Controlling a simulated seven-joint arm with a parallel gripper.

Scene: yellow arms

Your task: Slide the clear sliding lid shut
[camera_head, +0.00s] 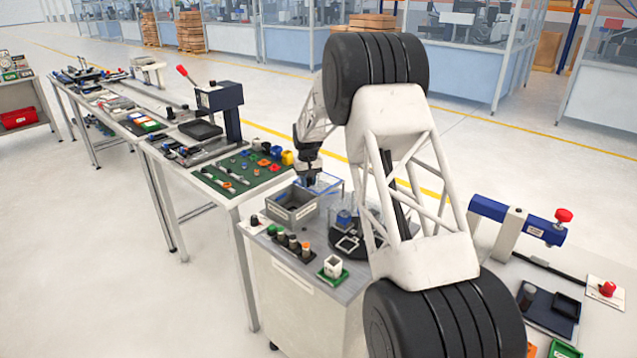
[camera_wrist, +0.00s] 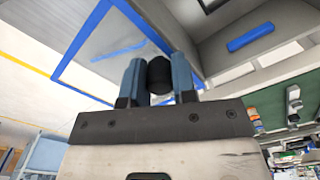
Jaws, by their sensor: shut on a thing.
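The clear sliding lid (camera_head: 334,181) has a blue frame and shows in the head view at the far right side of an open grey bin (camera_head: 291,213). The lid sticks out past the bin and the bin's inside is uncovered. In the wrist view the lid's blue frame (camera_wrist: 80,42) is at the upper left and the grey bin (camera_wrist: 222,48) at the upper right. My gripper (camera_head: 306,180) is at the lid, and in the wrist view its two blue-grey fingers (camera_wrist: 158,78) are shut on a black round knob (camera_wrist: 159,72). Where the knob joins the lid is hidden.
The bin stands on a grey-topped bench beside a green mat (camera_head: 238,172) with small parts. Several coloured pegs (camera_head: 292,244) stand in front of the bin. A black round fixture (camera_head: 350,243) with clear containers is to its right, partly hidden by my arm.

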